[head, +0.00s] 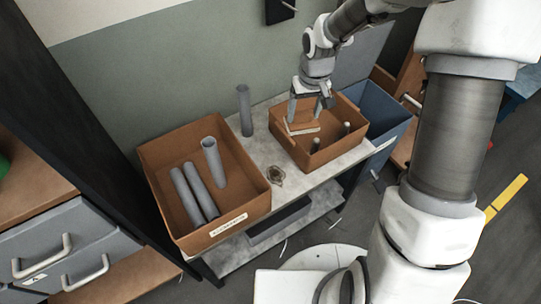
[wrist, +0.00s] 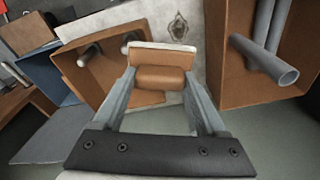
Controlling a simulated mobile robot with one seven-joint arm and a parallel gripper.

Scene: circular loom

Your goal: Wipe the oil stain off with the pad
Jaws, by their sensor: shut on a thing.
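The pad (head: 302,128) is a brown block with a pale underside and a rounded handle. My gripper (head: 306,114) is shut on this handle. In the wrist view the pad (wrist: 164,60) sits between the two fingers of my gripper (wrist: 163,79). In the head view the pad appears over the right brown box; its exact height above the box floor is hard to tell. The oil stain (head: 275,175) is a small dark patch on the grey tabletop between the two boxes. The stain also shows in the wrist view (wrist: 178,27), beyond the pad, and nothing covers it.
The right box (head: 291,155) holds short grey cylinders. The left box (head: 249,211) holds several grey tubes. A grey tube (head: 244,110) stands upright on the table (head: 262,151) behind the boxes. A blue bin (head: 387,125) is at the right. The tabletop around the stain is clear.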

